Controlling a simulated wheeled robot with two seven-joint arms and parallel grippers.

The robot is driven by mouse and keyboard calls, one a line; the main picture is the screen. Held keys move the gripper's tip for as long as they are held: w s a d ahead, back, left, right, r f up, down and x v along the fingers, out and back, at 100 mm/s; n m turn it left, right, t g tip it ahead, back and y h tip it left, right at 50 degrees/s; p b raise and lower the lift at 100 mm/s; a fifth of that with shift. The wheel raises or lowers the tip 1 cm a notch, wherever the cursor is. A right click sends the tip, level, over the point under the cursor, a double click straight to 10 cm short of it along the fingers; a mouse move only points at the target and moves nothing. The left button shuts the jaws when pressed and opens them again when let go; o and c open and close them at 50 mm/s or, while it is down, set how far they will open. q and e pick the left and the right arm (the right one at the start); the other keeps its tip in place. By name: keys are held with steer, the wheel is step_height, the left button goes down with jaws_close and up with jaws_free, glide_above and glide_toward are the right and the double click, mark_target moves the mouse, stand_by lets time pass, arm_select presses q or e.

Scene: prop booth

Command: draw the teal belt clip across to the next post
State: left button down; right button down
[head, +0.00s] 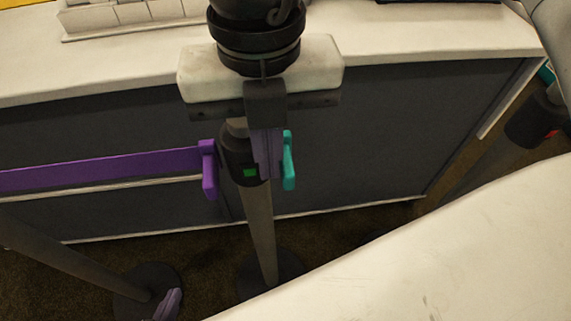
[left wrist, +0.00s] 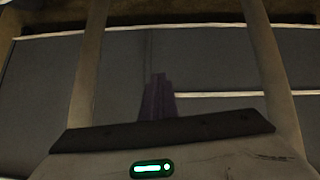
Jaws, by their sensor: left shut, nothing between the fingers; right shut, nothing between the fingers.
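The teal belt clip (head: 289,162) is at the right side of the middle post's dark head (head: 240,160), which bears a green mark. No teal belt shows stretched from it. My right gripper (head: 268,152) points down in front of the post head, shut and empty, its fingertips just left of the clip; I cannot tell whether they touch. Another post's dark head (head: 535,120), with a red mark and a bit of teal above, stands at the right edge. My left gripper (head: 168,304) is low at the bottom left; its shut, empty fingertips also show in the left wrist view (left wrist: 158,98).
A purple belt (head: 100,169) runs from the left edge to a purple clip (head: 208,170) at the middle post. A slanting post (head: 75,262) stands at the lower left. Behind is a dark-panelled counter (head: 400,130) with a pale top.

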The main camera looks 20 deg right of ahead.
arm_select(q)
steer(key=b, duration=0.1)
steer(key=f+b, duration=0.1)
steer(key=b, duration=0.1)
steer(key=shift+d+f, duration=0.25)
stand_by(0.4)
